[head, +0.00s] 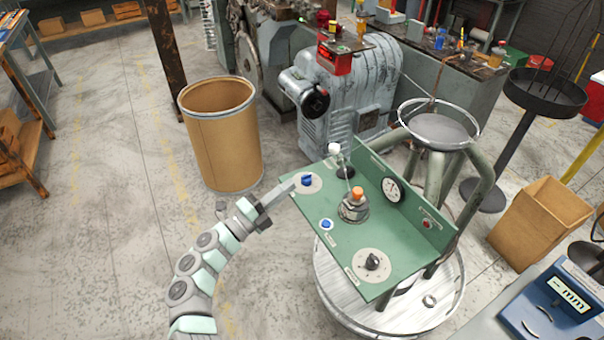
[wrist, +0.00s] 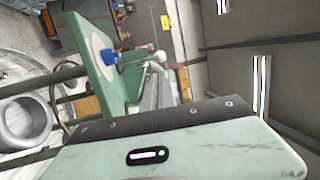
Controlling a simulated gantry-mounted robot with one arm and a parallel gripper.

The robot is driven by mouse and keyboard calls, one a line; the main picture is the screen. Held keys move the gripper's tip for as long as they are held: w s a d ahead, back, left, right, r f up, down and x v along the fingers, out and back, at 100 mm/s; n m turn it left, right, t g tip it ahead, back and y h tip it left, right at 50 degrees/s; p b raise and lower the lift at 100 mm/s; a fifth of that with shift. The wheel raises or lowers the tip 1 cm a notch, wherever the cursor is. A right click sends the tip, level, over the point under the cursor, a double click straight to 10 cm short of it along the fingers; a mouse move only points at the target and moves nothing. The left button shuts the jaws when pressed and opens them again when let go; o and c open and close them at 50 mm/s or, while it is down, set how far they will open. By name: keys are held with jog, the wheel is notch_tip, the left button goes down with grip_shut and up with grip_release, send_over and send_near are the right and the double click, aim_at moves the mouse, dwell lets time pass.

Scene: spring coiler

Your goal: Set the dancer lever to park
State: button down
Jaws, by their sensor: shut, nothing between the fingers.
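The green control panel (head: 335,246) carries several controls, and its labels are too small to read. A blue knob (head: 307,180) sits on a pale round plate at its left corner; it also shows in the wrist view (wrist: 110,57). A white-topped lever (head: 335,149) stands behind it, and its pale ball shows in the wrist view (wrist: 160,57). I cannot tell for sure which control is the dancer lever. My gripper (head: 289,188) is shut and empty, its tips just left of the blue knob. Whether they touch it is unclear.
An orange-topped fitting (head: 357,193), a black knob (head: 372,262), a small blue button (head: 326,224) and a gauge (head: 391,190) are also on the panel. A brown drum (head: 220,140) stands behind my gripper. Open floor lies to the left.

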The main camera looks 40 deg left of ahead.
jog(key=a+b+x, duration=0.1)
jog(key=b+x, duration=0.1)
jog(key=x, duration=1.1)
jog(key=shift+d+b, duration=0.3)
jog(key=shift+d, duration=0.2)
jog(key=shift+r, duration=0.1)
